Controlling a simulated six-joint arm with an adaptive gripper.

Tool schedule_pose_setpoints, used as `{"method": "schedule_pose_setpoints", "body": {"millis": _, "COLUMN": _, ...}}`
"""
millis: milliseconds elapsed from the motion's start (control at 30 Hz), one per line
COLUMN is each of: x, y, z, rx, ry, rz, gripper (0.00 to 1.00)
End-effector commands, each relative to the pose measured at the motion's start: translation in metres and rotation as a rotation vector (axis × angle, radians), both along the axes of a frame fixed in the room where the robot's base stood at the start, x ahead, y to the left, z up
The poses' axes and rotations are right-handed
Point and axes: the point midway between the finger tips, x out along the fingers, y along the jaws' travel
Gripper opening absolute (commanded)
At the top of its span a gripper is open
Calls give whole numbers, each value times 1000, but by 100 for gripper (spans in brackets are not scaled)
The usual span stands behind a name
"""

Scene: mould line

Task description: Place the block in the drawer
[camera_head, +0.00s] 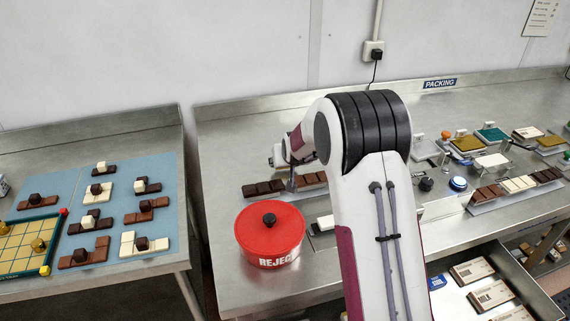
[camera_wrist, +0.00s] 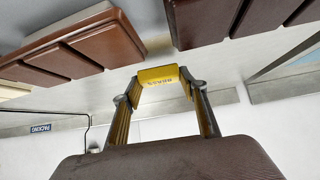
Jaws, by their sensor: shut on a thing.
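My gripper (camera_wrist: 167,84) shows in the wrist view with its two grey fingers reaching up from the dark palm. Its tips close on a small yellow block (camera_wrist: 158,76) with dark lettering. In the head view my gripper (camera_head: 283,158) is partly hidden by my arm, above the bench behind the red pot; the yellow block cannot be made out there. The drawer (camera_head: 526,270) is open at the lower right of the head view, well away from my gripper. It holds several pale wrapped packs and a blue item; my arm hides part of its left side.
A red REJECT pot (camera_head: 268,240) stands at the bench's left front. Brown chocolate bars (camera_head: 264,188) lie near my gripper; they show large in the wrist view (camera_wrist: 75,48). More bars (camera_head: 515,185), trays and a blue button (camera_head: 458,184) are at right. Bare bench lies at the back.

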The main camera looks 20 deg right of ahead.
Motion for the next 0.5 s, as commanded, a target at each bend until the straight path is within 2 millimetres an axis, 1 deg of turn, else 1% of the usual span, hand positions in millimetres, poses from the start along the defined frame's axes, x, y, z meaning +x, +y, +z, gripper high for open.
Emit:
{"method": "schedule_pose_setpoints", "body": {"millis": 33, "x": 0, "y": 0, "z": -5, "rx": 0, "ry": 1, "rz": 0, "gripper": 21}}
{"method": "schedule_pose_setpoints", "body": {"millis": 133, "x": 0, "y": 0, "z": -10, "rx": 0, "ry": 0, "rz": 0, "gripper": 21}}
{"method": "schedule_pose_setpoints", "body": {"millis": 500, "x": 0, "y": 0, "z": -11, "rx": 0, "ry": 0, "rz": 0, "gripper": 21}}
